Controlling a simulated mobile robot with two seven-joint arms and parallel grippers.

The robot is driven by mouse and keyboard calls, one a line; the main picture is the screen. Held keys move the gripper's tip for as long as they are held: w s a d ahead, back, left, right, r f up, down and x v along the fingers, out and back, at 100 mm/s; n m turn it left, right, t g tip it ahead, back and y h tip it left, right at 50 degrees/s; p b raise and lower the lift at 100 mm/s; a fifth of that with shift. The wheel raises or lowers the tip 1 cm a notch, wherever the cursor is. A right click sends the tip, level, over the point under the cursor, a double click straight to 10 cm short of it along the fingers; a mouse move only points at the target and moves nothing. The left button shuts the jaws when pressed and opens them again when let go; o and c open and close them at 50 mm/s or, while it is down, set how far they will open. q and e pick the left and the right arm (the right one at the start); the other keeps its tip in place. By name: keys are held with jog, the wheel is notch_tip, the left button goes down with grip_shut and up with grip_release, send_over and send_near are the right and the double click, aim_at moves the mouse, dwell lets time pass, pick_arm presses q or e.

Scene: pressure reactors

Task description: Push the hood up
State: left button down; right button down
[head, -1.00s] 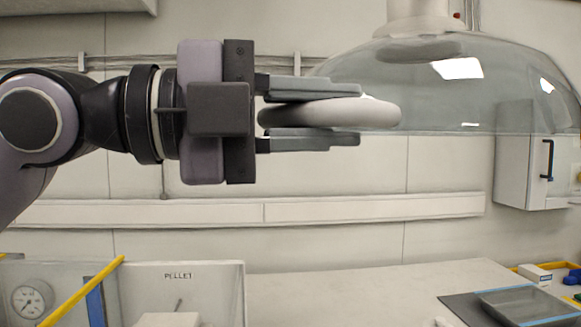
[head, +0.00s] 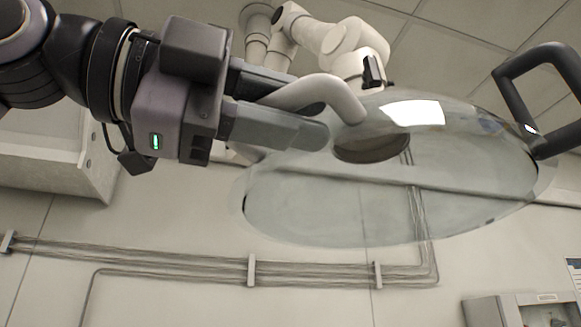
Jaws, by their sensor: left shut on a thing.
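The hood (head: 400,205) is a clear dome with a pale rim, hanging tilted in the middle and right of the head view. A pale grey curved handle (head: 345,92) stands at its left edge. My left gripper (head: 318,116) comes in from the left and is shut on this handle, with one finger above it and one below. Part of the handle is hidden between the fingers. A jointed white exhaust arm (head: 345,42) shows behind the hood, with a dark round opening seen through the dome. My right gripper is not in view.
A dark loop-shaped handle (head: 508,95) shows at the right by the hood's edge. Pipes (head: 180,262) run along the wall below. A pale cabinet (head: 50,160) hangs at the left, and a grey box (head: 520,308) is at the lower right.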

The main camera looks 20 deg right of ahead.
pick_arm(q)
jog(key=shift+a+r, duration=0.1)
jog(key=shift+r, duration=0.1)
jog(key=c, duration=1)
grip_release()
jog(key=shift+f, duration=0.1)
jog(key=shift+a, duration=0.1)
jog(key=shift+a+f, duration=0.1)
jog(key=shift+a, duration=0.2)
jog(key=a, duration=0.2)
jog(key=a+b, duration=0.1)
jog(key=a, duration=0.1)
jog(key=a+b, duration=0.1)
jog(key=a, duration=0.1)
jog(key=shift+s+a, duration=0.2)
jog(key=shift+s, duration=0.2)
